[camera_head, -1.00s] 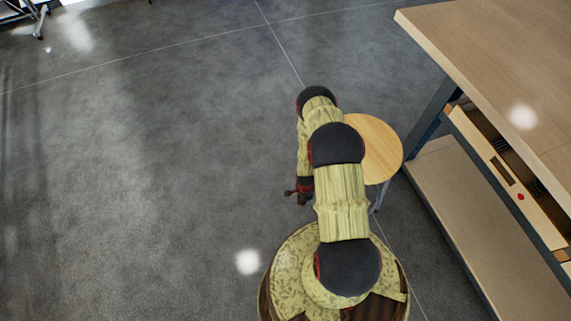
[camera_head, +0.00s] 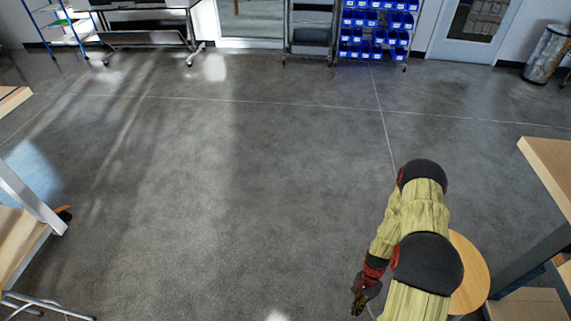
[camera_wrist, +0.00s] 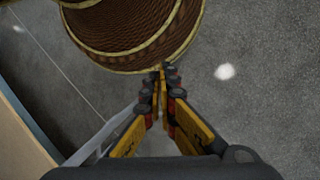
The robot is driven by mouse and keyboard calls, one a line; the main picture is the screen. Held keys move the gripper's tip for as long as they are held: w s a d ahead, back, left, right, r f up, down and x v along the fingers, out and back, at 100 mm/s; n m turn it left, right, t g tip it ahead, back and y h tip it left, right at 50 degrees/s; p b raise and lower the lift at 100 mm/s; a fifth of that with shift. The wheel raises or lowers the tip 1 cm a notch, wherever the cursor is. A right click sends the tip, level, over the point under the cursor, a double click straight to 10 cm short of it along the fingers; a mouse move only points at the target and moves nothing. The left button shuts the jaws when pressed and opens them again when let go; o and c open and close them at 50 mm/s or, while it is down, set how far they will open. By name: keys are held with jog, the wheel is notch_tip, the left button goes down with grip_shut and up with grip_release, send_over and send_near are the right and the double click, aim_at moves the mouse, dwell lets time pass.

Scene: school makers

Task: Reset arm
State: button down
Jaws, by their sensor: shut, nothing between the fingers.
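My gripper (camera_head: 360,298) shows in the head view at the lower right, hanging from my folded arm and pointing down. In the wrist view my gripper (camera_wrist: 160,77) has its fingers closed together with nothing between them. The fingertips overlap my own round, brown, ribbed base in that view, and I cannot tell how close they are to it. The arm's lower links run out of the bottom of the head view.
A round wooden stool (camera_head: 470,272) stands just right of my arm. A wooden workbench (camera_head: 552,168) is at the right edge, another table (camera_head: 15,240) at the left. Blue bins (camera_head: 375,32) stand on a far rack. The middle floor (camera_head: 220,190) is clear.

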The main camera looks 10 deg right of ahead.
jog(key=w+a+r+n, duration=0.1)
jog(key=w+r+n, duration=0.1)
jog(key=r, duration=0.9)
jog(key=w+a+r+n+h, duration=0.1)
jog(key=w+r+n, duration=0.1)
jog(key=r, duration=0.8)
jog(key=w+a+r+n, duration=0.1)
jog(key=w+r+n, duration=0.15)
jog(key=r, duration=0.85)
jog(key=s+a+r+n+t, duration=0.2)
jog(key=a+r+t, duration=0.1)
jog(key=r, duration=0.8)
jog(key=s+a+r+n+t+h+p, duration=0.1)
jog(key=a+r, duration=0.4)
jog(key=r, duration=0.7)
jog(key=s+a+r+n+t, duration=0.3)
jog(key=s+a+r+t, duration=0.1)
jog(key=r, duration=0.7)
jog(key=shift+s+r+t, duration=0.2)
jog(key=shift+r+t, duration=0.1)
jog(key=shift+t, duration=0.6)
